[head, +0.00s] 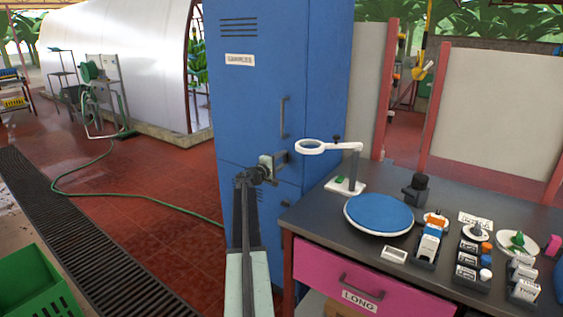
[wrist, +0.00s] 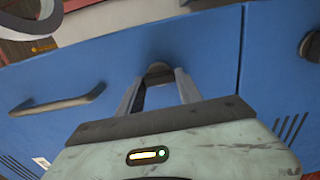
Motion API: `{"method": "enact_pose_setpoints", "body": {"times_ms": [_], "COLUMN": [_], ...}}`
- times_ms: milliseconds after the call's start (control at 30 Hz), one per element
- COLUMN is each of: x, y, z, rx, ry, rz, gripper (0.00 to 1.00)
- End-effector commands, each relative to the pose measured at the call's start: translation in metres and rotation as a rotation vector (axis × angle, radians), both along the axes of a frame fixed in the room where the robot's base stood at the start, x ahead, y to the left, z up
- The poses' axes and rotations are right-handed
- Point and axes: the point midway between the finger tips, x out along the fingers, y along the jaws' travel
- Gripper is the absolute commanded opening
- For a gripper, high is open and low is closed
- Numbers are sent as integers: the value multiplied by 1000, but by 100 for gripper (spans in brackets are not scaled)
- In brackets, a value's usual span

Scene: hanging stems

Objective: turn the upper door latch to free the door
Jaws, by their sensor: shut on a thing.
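The blue cabinet (head: 267,75) stands ahead. Its upper door carries a vertical bar handle (head: 284,117), which also shows in the wrist view (wrist: 58,103). My gripper (head: 269,167) is at the cabinet front, below that handle. In the wrist view its two fingers (wrist: 158,82) close around the dark upper door latch (wrist: 158,70), a small knob on the blue door. The fingers hide part of the latch, so I cannot tell its exact angle. The upper door looks shut. A second dark knob (wrist: 312,45) shows beyond the door seam at the right edge.
Right of the cabinet, a dark workbench (head: 390,258) holds a magnifier on a stand (head: 345,165), a blue round plate (head: 379,213) and several small items. A green hose (head: 140,197) lies on the red tiled floor at left. A green crate (head: 38,285) is at the lower left.

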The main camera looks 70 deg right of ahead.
Motion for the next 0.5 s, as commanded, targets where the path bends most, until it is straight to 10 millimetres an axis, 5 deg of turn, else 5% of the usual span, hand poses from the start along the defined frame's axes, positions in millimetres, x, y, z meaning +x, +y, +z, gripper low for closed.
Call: {"method": "enact_pose_setpoints", "body": {"times_ms": [233,267,300,500], "x": [4,4,4,2], "y": [-1,-1,-1,0], "z": [1,1,1,1], "rx": [-2,-2,-2,-1], "ry": [4,4,4,1], "rz": [9,9,8,4], "gripper": [1,47,58,64]}}
